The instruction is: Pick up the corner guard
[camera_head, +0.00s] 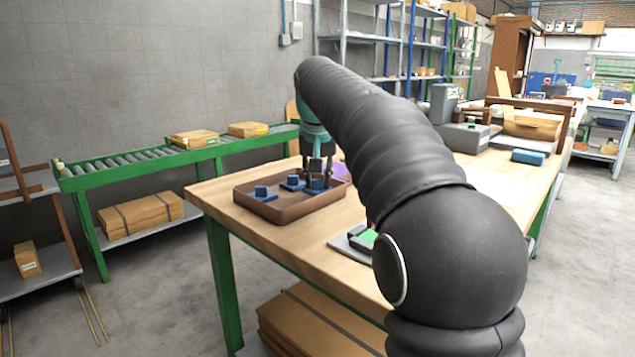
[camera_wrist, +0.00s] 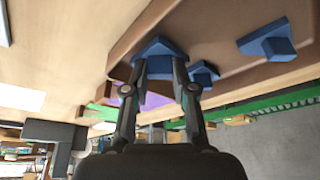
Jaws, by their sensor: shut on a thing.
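Several blue corner guards are at a brown tray (camera_head: 285,215) on the wooden table. My gripper (camera_head: 318,178) reaches down over the tray's right part and is shut on one blue corner guard (camera_wrist: 160,47), which sits between its fingertips in the wrist view. Whether this guard is clear of the tray floor is hard to tell. Another blue corner guard (camera_head: 265,194) lies at the tray's left end, and one more (camera_head: 292,183) lies between it and my gripper. My arm hides part of the table.
A grey device with a green face (camera_head: 368,236) lies on the table right of the tray, partly behind my arm. A purple item (camera_head: 341,171) is just behind the tray. A green roller conveyor (camera_head: 130,172) with cardboard boxes stands along the wall. A blue box (camera_head: 528,157) lies farther right.

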